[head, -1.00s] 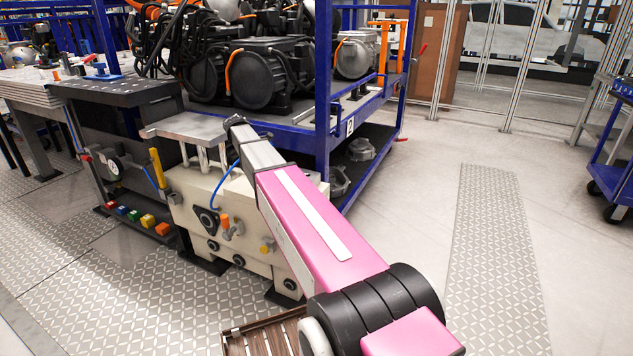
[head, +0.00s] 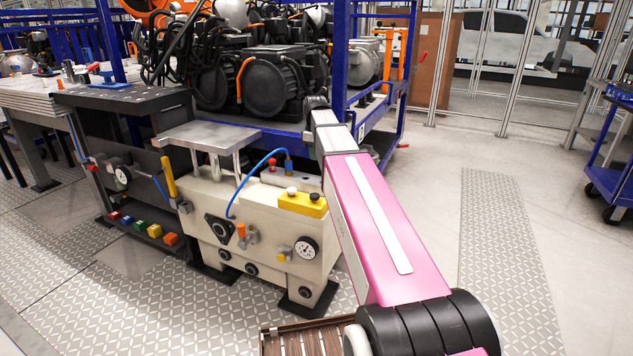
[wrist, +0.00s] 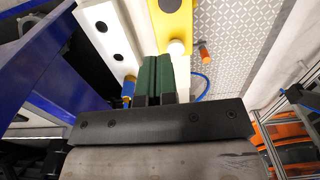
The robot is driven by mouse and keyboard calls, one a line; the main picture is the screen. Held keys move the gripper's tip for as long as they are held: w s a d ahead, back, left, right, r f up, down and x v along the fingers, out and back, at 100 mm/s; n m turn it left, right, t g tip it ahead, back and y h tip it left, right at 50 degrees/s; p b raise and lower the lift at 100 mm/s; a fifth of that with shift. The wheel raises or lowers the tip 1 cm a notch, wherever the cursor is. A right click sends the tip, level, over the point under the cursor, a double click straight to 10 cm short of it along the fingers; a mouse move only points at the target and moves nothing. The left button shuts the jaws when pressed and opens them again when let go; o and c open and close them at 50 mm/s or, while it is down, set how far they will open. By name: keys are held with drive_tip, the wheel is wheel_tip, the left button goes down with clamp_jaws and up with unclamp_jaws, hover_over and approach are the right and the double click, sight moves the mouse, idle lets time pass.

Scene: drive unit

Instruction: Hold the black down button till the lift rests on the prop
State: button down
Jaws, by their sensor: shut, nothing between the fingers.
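The yellow button box (head: 302,205) sits on top of the cream machine in the head view, with a black button (head: 314,197) and a white button (head: 291,190). In the wrist view the yellow box (wrist: 184,22) is just beyond my gripper (wrist: 159,60), whose green fingers are shut and empty. The white button (wrist: 177,47) is close beside the fingertips; the black button (wrist: 171,4) is farther off at the top edge. The lift's metal plate (head: 207,137) stands raised on posts. A yellow upright bar (head: 169,176), possibly the prop, is left of it. The fingertips are hidden in the head view.
A blue rack with black motors (head: 271,78) stands behind the machine. A gauge (head: 306,248) and an orange-handled valve (head: 242,232) are on its front. A blue hose (head: 250,173) arches over its top. The floor to the right is open, with a blue cart (head: 612,170) beyond.

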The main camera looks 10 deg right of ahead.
wheel_tip(320, 180, down, 14)
drive_tip(key=shift+a+r, duration=0.1)
idle(0.5)
drive_tip(key=shift+s+f, duration=0.15)
drive_tip(key=shift+f, duration=1.1)
idle(0.5)
drive_tip(key=shift+r, duration=0.6)
wheel_tip(320, 180, up, 14)
idle(0.5)
